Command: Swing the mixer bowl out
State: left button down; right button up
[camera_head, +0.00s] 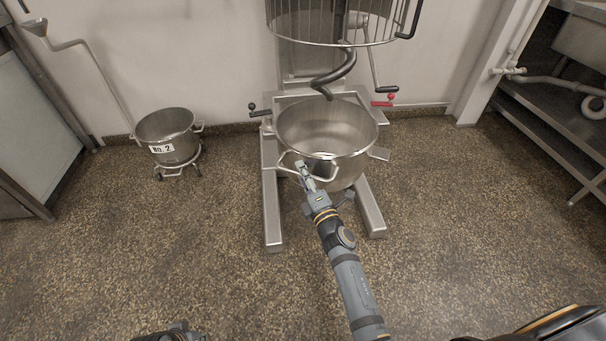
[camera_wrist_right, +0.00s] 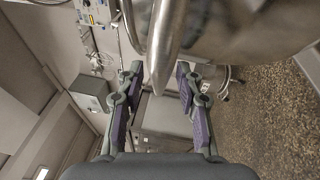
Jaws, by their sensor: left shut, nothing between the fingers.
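The steel mixer bowl (camera_head: 326,132) sits upright in the mixer's frame, between its two legs, under the dark dough hook (camera_head: 335,75) and the raised wire guard (camera_head: 330,30). My right gripper (camera_head: 304,174) is at the bowl's front-left loop handle (camera_head: 286,166). In the right wrist view its fingers (camera_wrist_right: 157,95) are apart, with the handle's metal tube (camera_wrist_right: 165,50) between them and gaps on both sides. My left gripper (camera_head: 175,333) shows only partly at the bottom edge, low and away from the bowl; it is shut and empty.
A second bowl (camera_head: 167,137) marked "No. 2" stands on a wheeled dolly at the left. A steel sink stand (camera_head: 560,115) is at the right. The floor in front is clear.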

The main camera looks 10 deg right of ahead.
jog(key=v, duration=1.2)
jog(key=shift+r, duration=0.1)
jog(key=shift+c, duration=0.3)
